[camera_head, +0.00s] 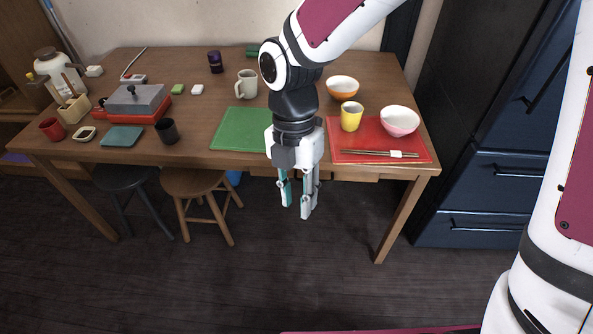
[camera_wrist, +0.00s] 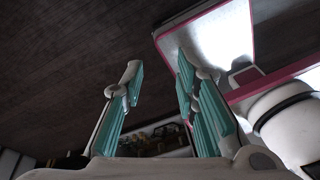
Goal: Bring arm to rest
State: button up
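My gripper (camera_head: 298,207) hangs pointing down in front of the table's front edge, between the green mat and the red mat as seen in the head view. Its two fingers stand apart with nothing between them. In the wrist view my gripper (camera_wrist: 158,88) also shows its teal-lined fingers spread and empty, with dark floor beyond them. My arm reaches in from the upper right over the table.
A dark blue cabinet (camera_head: 500,170) stands right. Floor in front is clear.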

jog(key=s+d+r+m+t+h, duration=0.15)
jog(key=s+d+r+m, duration=0.35)
jog(key=d+r+m, duration=0.8)
jog(key=s+d+r+m+t+y, duration=0.1)
jog(key=s+d+m, duration=0.2)
jog(key=s+m, duration=0.4)
jog(key=s+d+r+m+t+y, duration=0.1)
jog(key=s+d+m+t, duration=0.3)
jog(key=m, duration=0.6)
notch_tip(320, 180, up, 13)
jog(key=s+p, duration=0.1)
jog(key=p, duration=1.1)
jog(key=shift+a+r, duration=0.2)
jog(key=shift+a, duration=0.25)
